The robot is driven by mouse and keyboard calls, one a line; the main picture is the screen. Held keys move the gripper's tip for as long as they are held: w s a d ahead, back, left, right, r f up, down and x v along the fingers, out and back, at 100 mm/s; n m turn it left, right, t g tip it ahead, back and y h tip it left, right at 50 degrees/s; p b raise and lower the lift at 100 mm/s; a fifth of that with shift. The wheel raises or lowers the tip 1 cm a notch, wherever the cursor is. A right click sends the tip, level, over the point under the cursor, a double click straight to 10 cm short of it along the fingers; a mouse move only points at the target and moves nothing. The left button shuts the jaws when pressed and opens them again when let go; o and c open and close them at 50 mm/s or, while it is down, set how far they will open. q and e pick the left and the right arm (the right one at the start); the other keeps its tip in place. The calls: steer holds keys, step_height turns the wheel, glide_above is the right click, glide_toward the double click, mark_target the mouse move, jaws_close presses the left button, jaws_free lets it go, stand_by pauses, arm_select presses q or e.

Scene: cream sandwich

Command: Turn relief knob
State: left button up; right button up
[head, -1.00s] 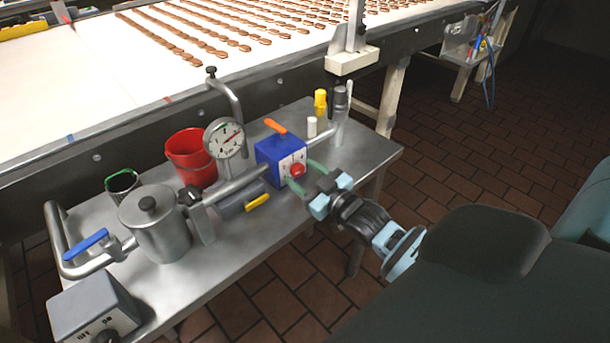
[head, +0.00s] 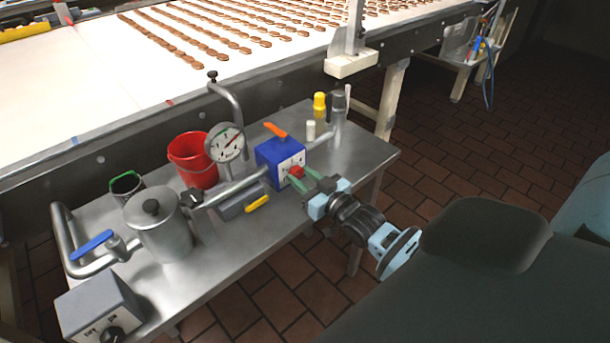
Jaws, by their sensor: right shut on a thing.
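A blue box (head: 279,157) with a white front face sits on the pipe on the steel table. An orange lever (head: 275,130) is on its top. A red knob (head: 296,172) is on its front face, the likely relief knob. My right gripper (head: 297,177) reaches in from the right with its green fingers on either side of the red knob and is shut on it. The fingers hide part of the knob. My left gripper is not in view.
A pressure gauge (head: 225,143), a red bucket (head: 193,160) and a steel pot (head: 158,228) stand left of the box. A yellow-capped item (head: 319,104) and a white cylinder (head: 310,130) stand behind it. A grey switch box (head: 98,307) is at front left.

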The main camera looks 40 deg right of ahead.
steer(key=shift+r+m+p, duration=0.1)
steer(key=shift+m+p, duration=0.25)
steer(key=shift+m, duration=0.65)
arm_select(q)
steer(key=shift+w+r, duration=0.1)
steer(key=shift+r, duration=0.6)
arm_select(e)
steer(key=shift+m, duration=0.5)
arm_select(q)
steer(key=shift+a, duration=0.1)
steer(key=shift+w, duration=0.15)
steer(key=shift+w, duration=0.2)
arm_select(e)
steer(key=o, duration=1)
steer(key=shift+s, duration=0.1)
